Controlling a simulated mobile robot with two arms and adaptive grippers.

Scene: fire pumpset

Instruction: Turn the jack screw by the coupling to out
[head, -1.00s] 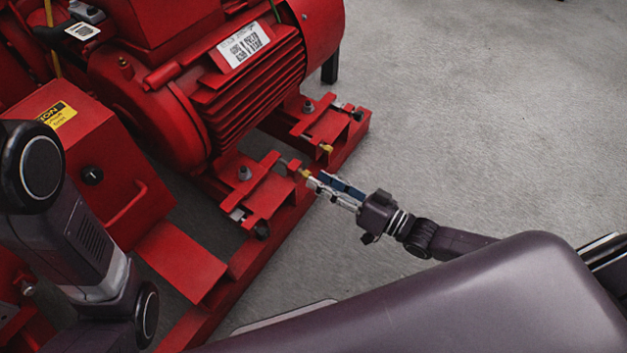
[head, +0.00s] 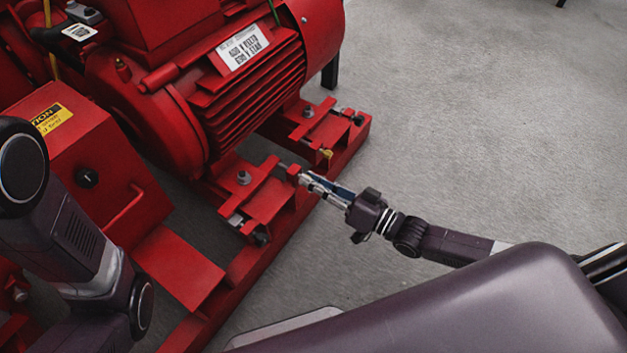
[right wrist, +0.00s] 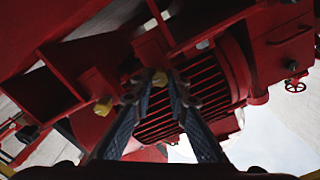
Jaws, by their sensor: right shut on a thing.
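The jack screw by the coupling passes through a small red lug (head: 293,170) at the near motor foot. Its brass head (right wrist: 160,78) shows between my fingertips in the right wrist view; in the head view the fingers hide it. My right gripper (head: 307,180) reaches in from the right and is shut on that head, its fingers roughly in line with the screw. It also shows in the right wrist view (right wrist: 158,86). The second brass-headed jack screw (head: 327,153) sits at the farther motor foot, free of the gripper. My left gripper is out of view.
The red motor (head: 230,85) with its ribbed side stands behind the screws on a red base rail (head: 255,267). A red guard box with a yellow caution label (head: 52,118) is at the left. The grey floor (head: 480,110) on the right is clear.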

